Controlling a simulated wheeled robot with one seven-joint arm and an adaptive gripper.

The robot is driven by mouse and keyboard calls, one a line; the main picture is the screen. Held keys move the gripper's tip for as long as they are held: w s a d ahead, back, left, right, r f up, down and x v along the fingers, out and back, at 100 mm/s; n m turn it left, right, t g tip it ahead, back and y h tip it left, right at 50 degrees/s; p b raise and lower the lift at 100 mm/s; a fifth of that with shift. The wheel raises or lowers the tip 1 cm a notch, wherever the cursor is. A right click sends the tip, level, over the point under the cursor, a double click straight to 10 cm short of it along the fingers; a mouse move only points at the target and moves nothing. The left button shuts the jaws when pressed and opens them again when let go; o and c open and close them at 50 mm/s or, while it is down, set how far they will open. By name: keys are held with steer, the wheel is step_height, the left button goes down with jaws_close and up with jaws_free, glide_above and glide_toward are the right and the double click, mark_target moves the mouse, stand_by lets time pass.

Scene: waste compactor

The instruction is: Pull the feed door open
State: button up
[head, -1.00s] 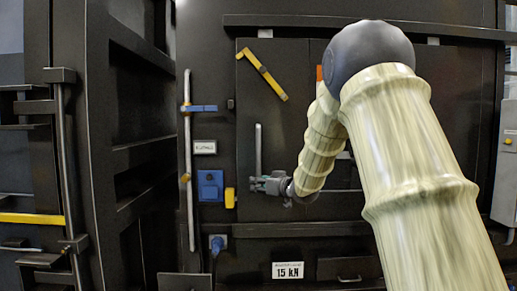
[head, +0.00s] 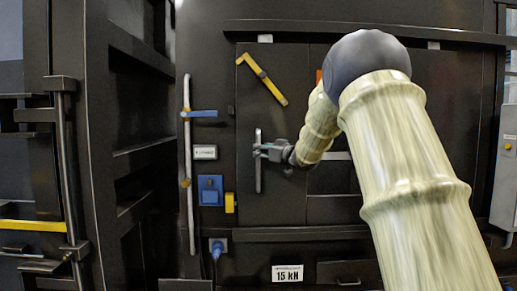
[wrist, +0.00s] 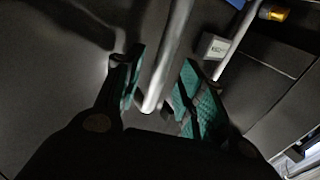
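The feed door is a dark panel (head: 275,205) in the middle of the head view. A grey vertical bar handle (head: 258,182) stands on its left part. My gripper (head: 262,150) is at the upper half of this handle, coming from the right. In the wrist view the handle (wrist: 166,62) runs between the two green-padded fingers of my gripper (wrist: 160,90). The fingers are spread, with visible gaps beside the bar. The door looks flush with the machine front.
A yellow angled bar (head: 262,78) sits at the door's upper left. Left of the door are a long grey vertical rod (head: 188,150) with a blue lever (head: 203,114), a blue box (head: 210,190) and a small label plate (head: 205,152). A "15 kN" sign (head: 287,274) is below.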

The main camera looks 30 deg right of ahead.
steer(key=shift+w+a+p, duration=0.1)
steer(key=shift+w+p, duration=0.35)
steer(key=shift+w, duration=1.4)
steer(key=shift+c, duration=0.5)
jaws_close()
